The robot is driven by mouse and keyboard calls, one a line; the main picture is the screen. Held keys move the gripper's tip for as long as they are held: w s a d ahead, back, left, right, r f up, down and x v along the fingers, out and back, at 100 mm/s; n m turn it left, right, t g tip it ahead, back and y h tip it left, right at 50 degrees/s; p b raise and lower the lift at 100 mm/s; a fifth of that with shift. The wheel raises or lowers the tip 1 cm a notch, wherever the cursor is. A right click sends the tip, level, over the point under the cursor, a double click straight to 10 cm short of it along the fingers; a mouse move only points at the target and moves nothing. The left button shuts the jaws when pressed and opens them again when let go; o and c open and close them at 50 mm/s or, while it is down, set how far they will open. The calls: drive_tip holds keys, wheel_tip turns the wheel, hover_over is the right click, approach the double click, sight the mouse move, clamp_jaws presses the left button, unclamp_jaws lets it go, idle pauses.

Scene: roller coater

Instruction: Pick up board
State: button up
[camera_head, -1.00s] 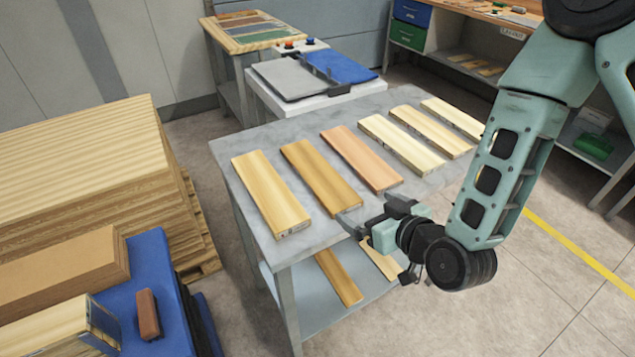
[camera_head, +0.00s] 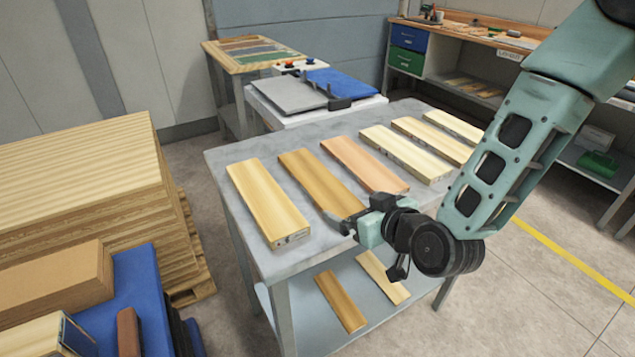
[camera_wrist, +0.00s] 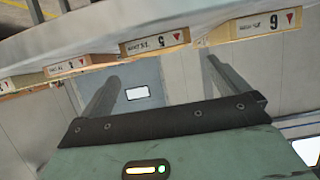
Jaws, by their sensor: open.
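Several wooden boards lie side by side on a grey table (camera_head: 225,165): a pale yellow board (camera_head: 266,203) at the left, a darker brown board (camera_head: 318,183), a reddish board (camera_head: 362,164), and paler ones to the right. My gripper (camera_head: 343,224) is open and empty at the table's front edge, close to the near end of the brown board. In the wrist view, its two fingers (camera_wrist: 160,72) are spread apart. Labelled board ends show beyond them, one reading 5 (camera_wrist: 140,44) and one reading 6 (camera_wrist: 255,24). Part of the brown board's near end is hidden by my gripper in the head view.
Two boards (camera_head: 341,302) lie on the table's lower shelf. A large wood stack (camera_head: 80,190) stands at the left, with a blue surface (camera_head: 140,290) in front. A machine with grey and blue panels (camera_head: 290,95) is behind the table. Floor is clear at right.

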sight(332, 195)
drive_tip(key=p+x, duration=0.2)
drive_tip(key=x, duration=0.6)
drive_tip(key=shift+w, duration=0.1)
drive_tip(key=shift+c, duration=0.3)
drive_tip(key=c, duration=1.1)
drive_tip(key=shift+r, duration=0.1)
drive_tip(key=shift+c, duration=0.2)
